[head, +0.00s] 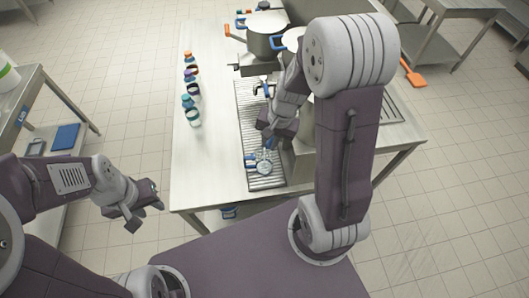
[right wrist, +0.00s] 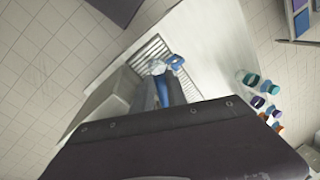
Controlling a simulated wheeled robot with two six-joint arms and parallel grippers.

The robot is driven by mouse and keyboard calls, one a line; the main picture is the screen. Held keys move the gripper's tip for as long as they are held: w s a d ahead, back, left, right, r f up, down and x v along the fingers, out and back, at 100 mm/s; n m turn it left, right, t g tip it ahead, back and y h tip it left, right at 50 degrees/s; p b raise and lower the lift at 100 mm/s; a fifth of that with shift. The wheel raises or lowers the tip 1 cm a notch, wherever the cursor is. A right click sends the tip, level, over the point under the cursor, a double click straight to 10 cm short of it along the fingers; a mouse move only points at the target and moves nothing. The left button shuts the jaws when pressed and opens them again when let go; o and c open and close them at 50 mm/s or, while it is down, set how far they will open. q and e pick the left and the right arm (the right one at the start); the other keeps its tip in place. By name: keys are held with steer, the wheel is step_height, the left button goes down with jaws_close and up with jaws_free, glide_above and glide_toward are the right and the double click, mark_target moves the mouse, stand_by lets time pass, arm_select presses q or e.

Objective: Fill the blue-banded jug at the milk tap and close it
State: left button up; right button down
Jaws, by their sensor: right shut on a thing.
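The jug (head: 264,168) stands on the near end of the drip grate, with a blue handle on its left; it looks pale with blue on it. It also shows in the right wrist view (right wrist: 157,68). My right gripper (head: 268,142) is just above and behind the jug, shut on a blue part that looks like the milk tap's lever (right wrist: 163,92). The tap body is mostly hidden by my arm, and I cannot see the fill level or any stream. My left gripper (head: 152,200) is away from the table's left edge, apart from everything; its jaws are too small to read.
Several capped bottles (head: 190,88) stand in a row left of the drip grate (head: 246,120). Another tap (head: 262,88) is further back, near a steel pot (head: 266,40). A side table (head: 65,90) with a blue item stands at the left. The table's near left is clear.

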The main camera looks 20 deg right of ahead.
steer(key=shift+w+a+r+m+p, duration=0.2)
steer(key=shift+w+a+m+p, duration=0.25)
steer(key=shift+m, duration=0.25)
steer(key=shift+w+a+f+m, duration=0.1)
steer(key=shift+f+m, duration=0.05)
steer(key=shift+m, duration=0.15)
steer(key=w+m+p, duration=0.1)
steer(key=p, duration=0.1)
steer(key=w+a+m+p, duration=0.1)
steer(key=m+p, duration=0.1)
steer(key=shift+a+t+h, duration=0.25)
steer(key=shift+t+h, duration=0.15)
steer(key=shift+s, duration=0.1)
stand_by(6.1)
